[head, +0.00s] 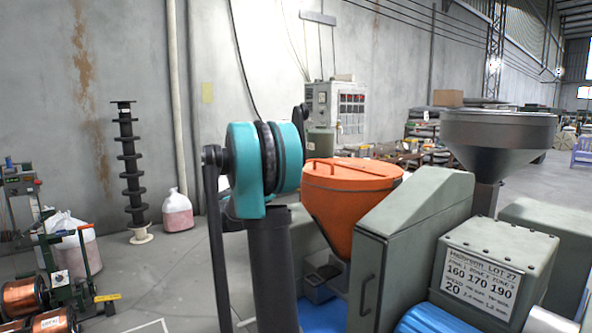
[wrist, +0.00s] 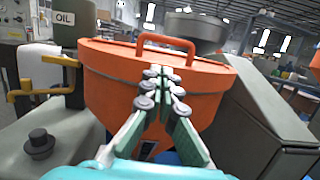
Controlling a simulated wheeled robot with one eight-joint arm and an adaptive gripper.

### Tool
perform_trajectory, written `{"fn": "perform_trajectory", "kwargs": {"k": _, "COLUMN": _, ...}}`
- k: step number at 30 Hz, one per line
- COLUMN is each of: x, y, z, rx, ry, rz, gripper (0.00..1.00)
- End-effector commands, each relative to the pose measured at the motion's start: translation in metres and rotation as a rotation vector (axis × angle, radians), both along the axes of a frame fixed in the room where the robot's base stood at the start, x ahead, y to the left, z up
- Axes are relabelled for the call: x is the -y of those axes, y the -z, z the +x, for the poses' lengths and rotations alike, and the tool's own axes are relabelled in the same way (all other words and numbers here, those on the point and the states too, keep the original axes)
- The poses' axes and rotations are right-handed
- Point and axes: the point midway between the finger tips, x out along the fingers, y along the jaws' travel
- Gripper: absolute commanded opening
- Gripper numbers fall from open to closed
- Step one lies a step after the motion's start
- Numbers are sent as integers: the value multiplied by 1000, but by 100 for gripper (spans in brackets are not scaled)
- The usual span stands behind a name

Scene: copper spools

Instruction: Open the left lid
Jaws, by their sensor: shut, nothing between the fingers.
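The orange hopper (head: 332,212) stands left of the grey machine housing, with a round orange lid (head: 358,174) lying closed on top. In the wrist view the hopper (wrist: 105,88) fills the middle, and the lid (wrist: 105,48) carries an arched orange handle (wrist: 168,38) on its upper side. My gripper (wrist: 161,74) is shut and empty. Its fingertips appear in front of the hopper's upper wall, below the handle in the picture; I cannot tell whether they touch the hopper. In the head view my teal and black arm hides the gripper.
A grey metal hopper (head: 497,135) stands on the right. The sloped grey housing (head: 410,225) is close beside the orange hopper. Copper spools (head: 20,297) lie at far left.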

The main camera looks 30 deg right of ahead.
Motion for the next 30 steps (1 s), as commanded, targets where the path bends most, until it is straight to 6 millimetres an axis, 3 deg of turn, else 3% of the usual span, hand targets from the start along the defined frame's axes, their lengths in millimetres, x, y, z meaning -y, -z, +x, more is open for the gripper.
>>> {"fn": "perform_trajectory", "kwargs": {"k": 5, "x": 14, "y": -6, "z": 2, "rx": -14, "ry": 6, "rz": -14, "gripper": 0}}
{"fn": "perform_trajectory", "kwargs": {"k": 18, "x": 83, "y": -19, "z": 6, "rx": -12, "ry": 6, "rz": -12, "gripper": 0}}
{"fn": "perform_trajectory", "kwargs": {"k": 30, "x": 98, "y": -22, "z": 8, "rx": -11, "ry": 3, "rz": -12, "gripper": 0}}
